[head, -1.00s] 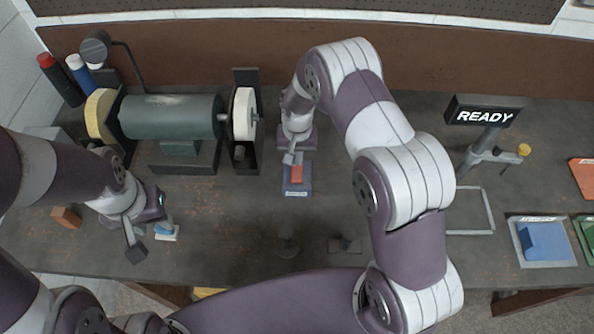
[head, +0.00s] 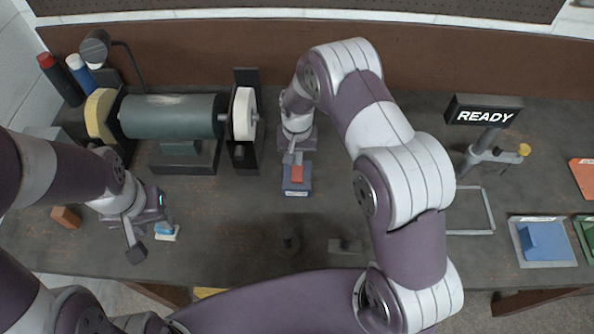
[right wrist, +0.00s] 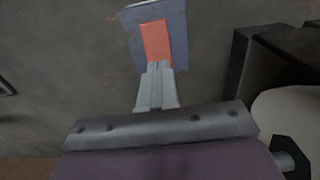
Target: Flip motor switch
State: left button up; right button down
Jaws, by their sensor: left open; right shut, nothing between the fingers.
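The motor switch is a red rocker (head: 297,174) on a blue-grey plate (head: 296,190) with a pale label, on the bench in front of the grinder's white wheel. My right gripper (head: 291,158) is shut and empty, with its tips at the rocker's back end. In the right wrist view the shut fingertips (right wrist: 158,66) overlap the near end of the red rocker (right wrist: 156,42); I cannot tell whether they press on it. My left gripper (head: 150,238) is open, low over the bench at the left, beside a small light-blue piece (head: 163,229) on a white base.
The green motor (head: 170,116) with a yellow wheel (head: 100,115) and a white wheel (head: 243,114) stands at the back left. A READY sign (head: 485,111) stands at the right. A blue block (head: 544,240) sits in a tray at the front right.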

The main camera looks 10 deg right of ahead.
jog(key=shift+f+b, duration=0.7)
jog(key=shift+f, duration=0.2)
dwell(0.4)
notch_tip(320, 180, up, 7)
jog(key=p, duration=0.5)
dwell(0.4)
